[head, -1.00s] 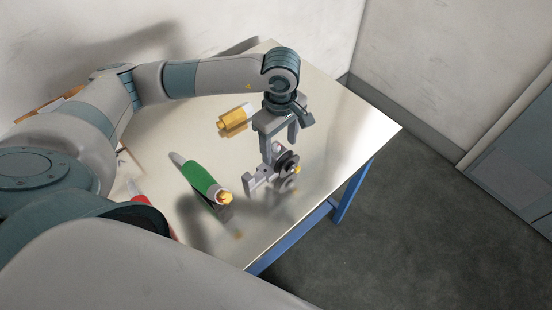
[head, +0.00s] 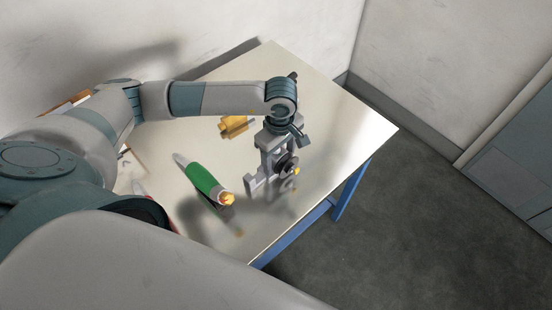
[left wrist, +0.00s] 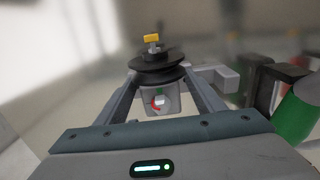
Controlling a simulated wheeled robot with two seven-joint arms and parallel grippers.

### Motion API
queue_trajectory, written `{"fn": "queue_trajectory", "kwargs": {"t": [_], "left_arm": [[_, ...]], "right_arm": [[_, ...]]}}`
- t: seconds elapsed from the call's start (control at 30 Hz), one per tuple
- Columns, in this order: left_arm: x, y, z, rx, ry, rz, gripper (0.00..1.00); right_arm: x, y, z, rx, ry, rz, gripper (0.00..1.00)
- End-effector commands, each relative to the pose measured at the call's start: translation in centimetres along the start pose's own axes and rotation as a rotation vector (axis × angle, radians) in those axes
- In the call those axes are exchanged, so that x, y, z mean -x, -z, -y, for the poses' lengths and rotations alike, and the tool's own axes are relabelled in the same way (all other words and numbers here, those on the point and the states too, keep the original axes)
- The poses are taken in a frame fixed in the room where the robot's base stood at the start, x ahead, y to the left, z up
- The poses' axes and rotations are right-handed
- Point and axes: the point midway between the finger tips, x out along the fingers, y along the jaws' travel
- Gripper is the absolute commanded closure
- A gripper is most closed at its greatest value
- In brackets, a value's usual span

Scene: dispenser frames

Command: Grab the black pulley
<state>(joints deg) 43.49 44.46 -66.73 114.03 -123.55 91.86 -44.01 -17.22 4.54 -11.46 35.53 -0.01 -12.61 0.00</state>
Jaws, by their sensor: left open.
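The black pulley (head: 288,165) sits on a grey bracket (head: 251,186) near the right side of the table. In the left wrist view the black pulley (left wrist: 158,68) shows as stacked dark discs with a yellow piece on top, at the fingertips. My left gripper (head: 279,158) is open and down over the pulley and bracket, partly hiding them. In the left wrist view its fingers (left wrist: 161,84) stand on either side of a grey block below the pulley. I cannot tell whether they touch it. My right gripper is not in view.
A green cylinder with a yellow end (head: 205,182) lies left of the bracket. A yellow part (head: 234,126) lies behind it. The table (head: 330,130) is clear to the right, up to its edge. Walls stand behind.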

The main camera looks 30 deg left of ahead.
Motion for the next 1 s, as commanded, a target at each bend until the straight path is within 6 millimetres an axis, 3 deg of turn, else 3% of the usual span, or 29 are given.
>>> {"fn": "queue_trajectory", "kwargs": {"t": [0.47, 0.73, 1.0], "left_arm": [[-0.14, 0.01, 0.02, 0.000, 0.000, 0.000, 0.38], [-0.12, 0.02, 0.02, 0.000, 0.000, -0.001, 1.00], [0.01, 0.02, -0.05, 0.000, -0.002, 0.000, 1.00]], "right_arm": [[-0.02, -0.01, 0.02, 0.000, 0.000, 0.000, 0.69], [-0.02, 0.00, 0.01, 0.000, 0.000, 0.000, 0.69], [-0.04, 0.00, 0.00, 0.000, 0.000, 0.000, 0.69]]}}
